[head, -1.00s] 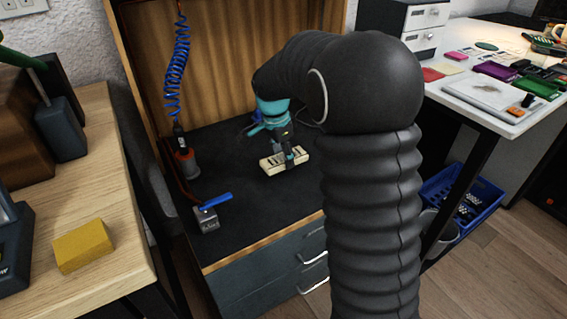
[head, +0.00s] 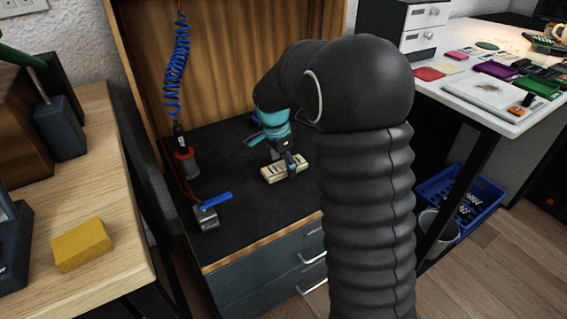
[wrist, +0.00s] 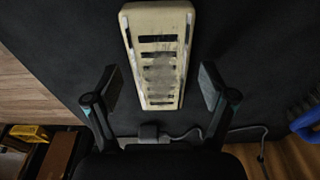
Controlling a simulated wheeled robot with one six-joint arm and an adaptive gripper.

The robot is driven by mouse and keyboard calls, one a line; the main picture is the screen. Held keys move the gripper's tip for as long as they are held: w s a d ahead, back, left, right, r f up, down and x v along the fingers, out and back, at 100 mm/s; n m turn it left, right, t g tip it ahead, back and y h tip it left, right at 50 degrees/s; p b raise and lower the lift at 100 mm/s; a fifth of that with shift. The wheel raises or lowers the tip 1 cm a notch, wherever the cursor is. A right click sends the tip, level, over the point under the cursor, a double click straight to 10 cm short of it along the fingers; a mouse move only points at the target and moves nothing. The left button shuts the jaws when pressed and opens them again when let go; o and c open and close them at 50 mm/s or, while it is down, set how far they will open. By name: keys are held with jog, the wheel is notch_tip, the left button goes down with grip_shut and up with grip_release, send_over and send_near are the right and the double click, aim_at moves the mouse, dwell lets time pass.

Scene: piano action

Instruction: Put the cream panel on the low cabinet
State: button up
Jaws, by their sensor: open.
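The cream panel (head: 271,175) is a slotted, worn oblong piece. It appears to lie flat on the dark top of the low cabinet (head: 240,222), and it also shows in the wrist view (wrist: 158,18). My gripper (head: 286,163) is at the panel from above. In the wrist view, my gripper (wrist: 158,84) is open, with one finger on each side of the panel and a visible gap on both sides. My arm hides the right part of the cabinet in the head view.
A grey block with a blue lever (head: 207,216) and a red-based tool (head: 186,162) under a blue coiled hose (head: 176,65) stand left on the cabinet. A wooden bench with a yellow block (head: 82,245) is at left. A white table (head: 470,105) is at right.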

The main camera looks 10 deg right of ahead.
aim_at(277, 168)
notch_tip(277, 168, up, 12)
jog(key=a+p, duration=0.1)
jog(key=a, duration=0.1)
jog(key=s+d+r+n+t, duration=0.1)
jog(key=s+r+n, duration=0.1)
jog(key=s, duration=0.3)
jog(key=s+r+n+t+y, duration=0.1)
jog(key=s+r+n, duration=0.15)
jog(key=s, duration=0.35)
jog(key=s+d+r+n+t, duration=0.1)
jog(key=s+n, duration=0.2)
jog(key=s, duration=0.2)
jog(key=s+f+n+t, duration=0.1)
jog(key=s+f+n, duration=0.1)
jog(key=s, duration=0.5)
jog(key=s+f+n+t, duration=0.1)
jog(key=s+n, duration=0.4)
jog(key=s, duration=0.2)
jog(key=shift+s+f+y, duration=0.25)
jog(key=shift+f+y, duration=0.15)
